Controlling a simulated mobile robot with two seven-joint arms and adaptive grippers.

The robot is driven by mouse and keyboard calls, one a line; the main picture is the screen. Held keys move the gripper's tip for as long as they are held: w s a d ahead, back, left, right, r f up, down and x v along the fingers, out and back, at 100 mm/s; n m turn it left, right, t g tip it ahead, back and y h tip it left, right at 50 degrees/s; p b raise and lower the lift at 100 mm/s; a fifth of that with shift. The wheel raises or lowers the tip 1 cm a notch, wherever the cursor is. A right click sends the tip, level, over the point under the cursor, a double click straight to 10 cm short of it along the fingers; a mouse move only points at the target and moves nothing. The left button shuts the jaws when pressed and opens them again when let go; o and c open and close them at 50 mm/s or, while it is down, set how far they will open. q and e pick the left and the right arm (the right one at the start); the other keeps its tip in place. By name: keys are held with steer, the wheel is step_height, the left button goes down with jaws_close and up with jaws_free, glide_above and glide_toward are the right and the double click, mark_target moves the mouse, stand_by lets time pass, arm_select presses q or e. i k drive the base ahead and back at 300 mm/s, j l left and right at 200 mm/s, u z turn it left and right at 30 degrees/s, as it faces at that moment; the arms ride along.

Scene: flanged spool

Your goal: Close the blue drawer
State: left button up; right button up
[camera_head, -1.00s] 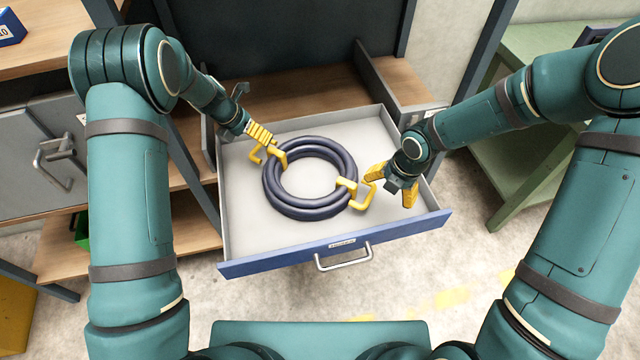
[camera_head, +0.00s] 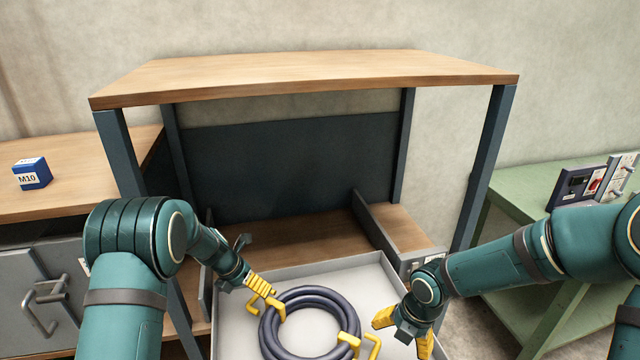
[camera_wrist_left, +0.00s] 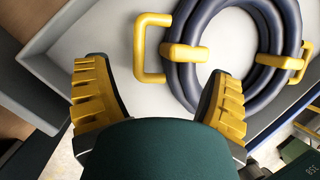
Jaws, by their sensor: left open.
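The drawer (camera_head: 238,332) stands pulled out below the wooden-topped bench. Its pale interior shows, but its blue front and handle are below the head view. A dark coil (camera_head: 294,342) with yellow handles lies in the drawer; it also shows in the left wrist view (camera_wrist_left: 184,80). My left gripper (camera_head: 262,288) is over the drawer, close to the coil's left yellow handle. In the left wrist view its yellow fingers (camera_wrist_left: 157,88) are spread with nothing between them. My right gripper (camera_head: 402,340) is at the drawer's right side, fingers apart and empty.
The wooden bench top (camera_head: 300,75) on dark posts overhangs behind the drawer. A grey cabinet (camera_head: 40,300) stands left, with a blue M10 box (camera_head: 32,173) on the surface above. A green table (camera_head: 530,185) with a panel device (camera_head: 580,185) stands right.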

mark_target(369, 283)
steer(key=k+j, duration=0.25)
steer(key=k, duration=0.2)
steer(key=k+j, duration=0.25)
steer(key=k, duration=0.25)
